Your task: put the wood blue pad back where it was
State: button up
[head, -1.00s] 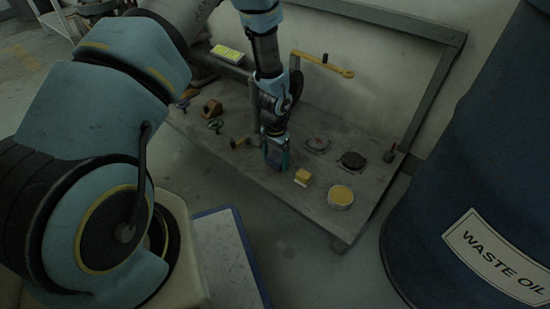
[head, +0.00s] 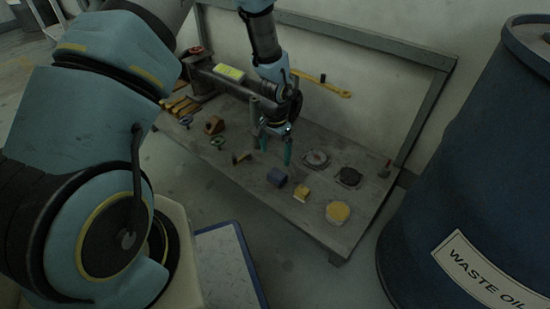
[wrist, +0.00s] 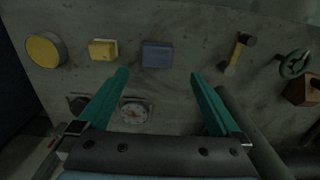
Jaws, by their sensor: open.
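The blue pad (head: 277,177) is a small dark blue block lying on the grey bench top, near its front edge. In the wrist view the pad (wrist: 157,55) lies just beyond the fingertips, roughly centred between them. My gripper (head: 276,153) is open and empty, with its teal fingers pointing down above the bench, behind and apart from the pad. In the wrist view the two fingers of my gripper (wrist: 160,73) are spread wide with only bench between them.
A yellow block (head: 301,192) and a round yellow-topped tin (head: 338,212) sit right of the pad. A dial gauge (head: 315,159) and a black round part (head: 349,177) lie behind. A blue waste oil drum (head: 480,170) stands right.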

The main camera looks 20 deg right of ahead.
jog(key=w+a+r+n, duration=0.4)
jog(key=a+r+n, duration=0.1)
jog(key=a+r, duration=0.95)
jog(key=s+a+r+n, duration=0.3)
jog(key=s+a+r, duration=0.1)
jog(key=a+r, duration=0.2)
jog(key=s+a+r+n+t, duration=0.1)
jog(key=s+a+r+n, duration=0.2)
jog(key=a+r, duration=0.3)
jog(key=a, duration=0.3)
jog(key=shift+s+a+t, duration=0.2)
jog(key=shift+s+t, duration=0.1)
jog(key=shift+s, duration=0.1)
notch_tip(320, 180, up, 41)
jog(key=p, duration=4.1)
jog(key=shift+f, duration=0.15)
